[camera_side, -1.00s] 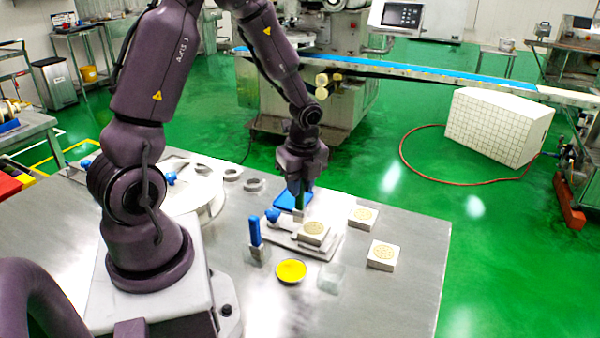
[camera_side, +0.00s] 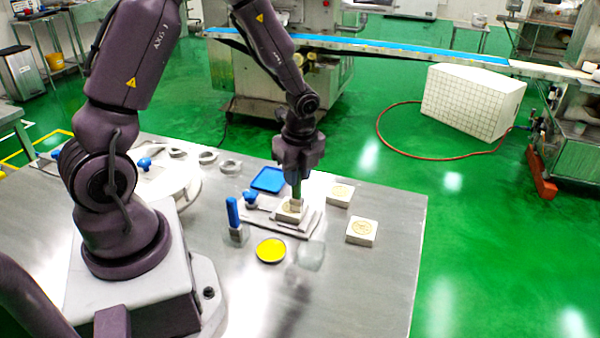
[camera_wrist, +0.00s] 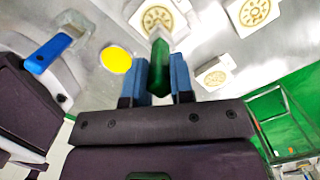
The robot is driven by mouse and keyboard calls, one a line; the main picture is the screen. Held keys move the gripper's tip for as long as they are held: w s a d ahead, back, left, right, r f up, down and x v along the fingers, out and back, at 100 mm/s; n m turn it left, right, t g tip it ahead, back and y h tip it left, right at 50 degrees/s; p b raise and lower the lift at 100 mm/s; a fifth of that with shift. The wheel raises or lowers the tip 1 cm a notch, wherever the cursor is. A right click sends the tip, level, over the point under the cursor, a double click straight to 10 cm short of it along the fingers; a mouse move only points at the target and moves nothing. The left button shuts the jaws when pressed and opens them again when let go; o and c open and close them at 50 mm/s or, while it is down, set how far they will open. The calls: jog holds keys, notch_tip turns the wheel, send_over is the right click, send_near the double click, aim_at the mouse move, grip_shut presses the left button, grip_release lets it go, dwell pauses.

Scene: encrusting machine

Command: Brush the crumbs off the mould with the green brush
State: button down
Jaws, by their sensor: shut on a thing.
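My gripper (camera_side: 297,178) is shut on the green brush (camera_wrist: 159,68), which stands upright between the blue fingers in the wrist view. In the side view the brush's pale lower end is at the top of the pale square mould (camera_side: 287,213). Whether it touches or hovers just above I cannot tell. The mould sits on a grey plate and has a round patterned face, partly behind the brush. It also shows beyond the brush in the wrist view (camera_wrist: 150,20). Crumbs are too small to make out.
Two similar pale blocks (camera_side: 340,194) (camera_side: 362,231) lie to the right. A yellow dish (camera_side: 271,251), a clear dish (camera_side: 311,256) and a blue-handled tool (camera_side: 233,212) stand in front and left. A blue tray (camera_side: 268,179) lies behind. The table's front right is clear.

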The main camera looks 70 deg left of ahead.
jog(key=shift+s+a, duration=1.2)
jog(key=shift+a, duration=0.9)
notch_tip(320, 180, up, 8)
dwell(0.6)
jog(key=shift+r, duration=0.1)
dwell(0.3)
